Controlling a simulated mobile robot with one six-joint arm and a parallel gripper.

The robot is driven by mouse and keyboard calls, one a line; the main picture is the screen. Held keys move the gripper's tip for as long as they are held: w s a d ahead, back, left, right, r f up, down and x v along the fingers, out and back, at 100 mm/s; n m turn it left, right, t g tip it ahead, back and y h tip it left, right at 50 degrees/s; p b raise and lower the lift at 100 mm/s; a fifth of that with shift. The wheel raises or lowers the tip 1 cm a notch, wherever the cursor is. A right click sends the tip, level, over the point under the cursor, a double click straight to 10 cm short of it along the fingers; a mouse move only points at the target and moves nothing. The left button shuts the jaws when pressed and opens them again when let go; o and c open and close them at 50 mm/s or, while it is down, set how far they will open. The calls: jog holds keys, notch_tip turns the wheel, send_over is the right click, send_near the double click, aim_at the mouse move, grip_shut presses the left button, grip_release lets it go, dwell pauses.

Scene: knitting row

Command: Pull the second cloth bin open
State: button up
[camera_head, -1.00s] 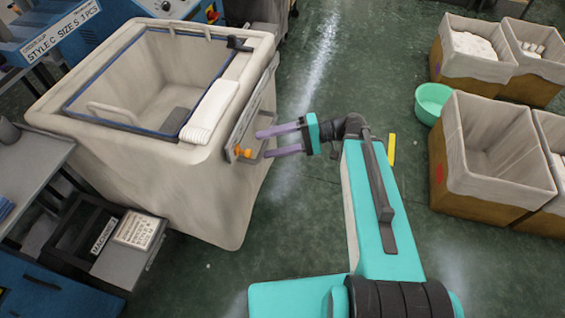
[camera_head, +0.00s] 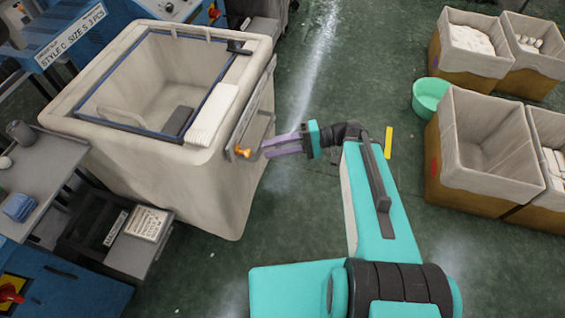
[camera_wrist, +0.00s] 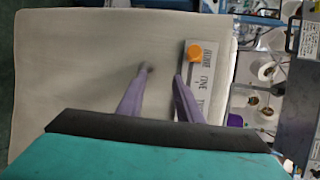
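A large cream cloth bin (camera_head: 190,170) with a blue inner frame stands at the left in the head view. Its near right side carries a grey handle plate with an orange knob (camera_head: 243,152). My gripper (camera_head: 264,149) has purple fingers that point at this side, with their tips just right of the knob. In the wrist view the cloth side (camera_wrist: 70,80) fills the left. A white lettered label (camera_wrist: 208,75) and the orange knob (camera_wrist: 194,53) lie beyond the right fingertip. The fingers (camera_wrist: 162,74) show a narrow gap with no visible object between them. Contact with the handle is unclear.
A grey table (camera_head: 60,165) and a low grey box with a label (camera_head: 140,245) stand left of the bin. Lined bins (camera_head: 465,200) and a green tub (camera_head: 428,95) stand at the right. Green floor between is mostly open, with a yellow strip (camera_head: 388,142).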

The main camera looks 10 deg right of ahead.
jog(key=s+d+p, duration=0.2)
jog(key=s+p, duration=0.5)
jog(key=p, duration=0.3)
jog(key=shift+s+r+p, duration=0.3)
jog(key=shift+p, duration=0.05)
dwell(0.4)
jog(key=shift+a+f, duration=0.1)
jog(key=shift+f, duration=0.05)
dwell(0.4)
jog(key=s+a+f+n+g+h+b, duration=0.1)
jog(key=s+f+g+h+b, duration=0.2)
jog(key=s+f, duration=0.55)
jog(key=s+a+f+n+g+h+b, duration=0.1)
jog(key=s+a+f+g+h+b, duration=0.25)
jog(key=f, duration=0.75)
jog(key=s+d+f+h+b, duration=0.1)
jog(key=d+f+h, duration=0.3)
jog(key=d, duration=0.4)
jog(key=s+d+f+m+h, duration=0.1)
jog(key=d+f+h, duration=0.4)
jog(key=d+f, duration=0.2)
jog(key=shift+s+d+f+t+b, duration=0.2)
jog(key=shift+s+d+t+b, duration=0.2)
jog(key=shift+d, duration=0.5)
